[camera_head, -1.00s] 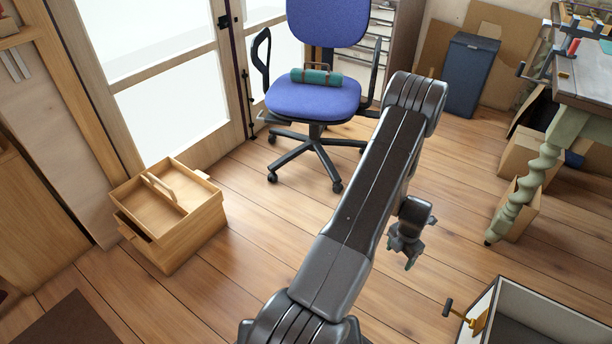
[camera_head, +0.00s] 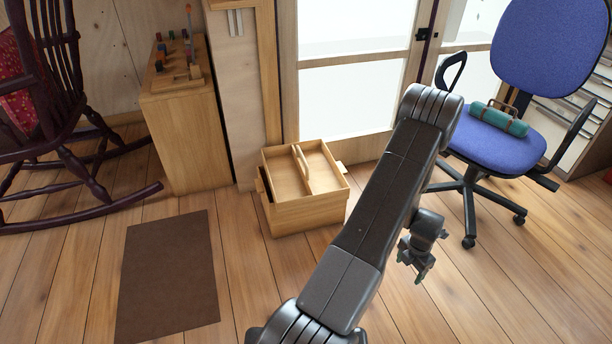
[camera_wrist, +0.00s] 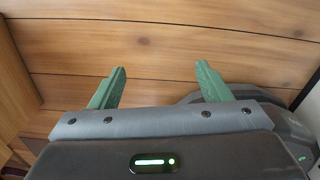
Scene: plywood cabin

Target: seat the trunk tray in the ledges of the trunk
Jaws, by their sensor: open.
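A light wooden tray (camera_head: 280,172) with a raised middle handle (camera_head: 302,168) and small side tabs sits in the top of a pale wooden box (camera_head: 308,216) on the floor by the glazed door. A dark gap shows at the box's left side; I cannot tell whether the tray lies level. No other trunk is in view now. My gripper (camera_head: 420,274) hangs to the right of the box, apart from it. In the wrist view its green fingers (camera_wrist: 160,75) are spread, with only bare floor between them.
A blue office chair (camera_head: 492,145) with a green roll (camera_head: 499,119) on its seat stands at right. A brown mat (camera_head: 168,275) lies at front left. A rocking chair (camera_head: 75,190) and a wooden cabinet (camera_head: 188,140) stand at left. Floor between mat and box is clear.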

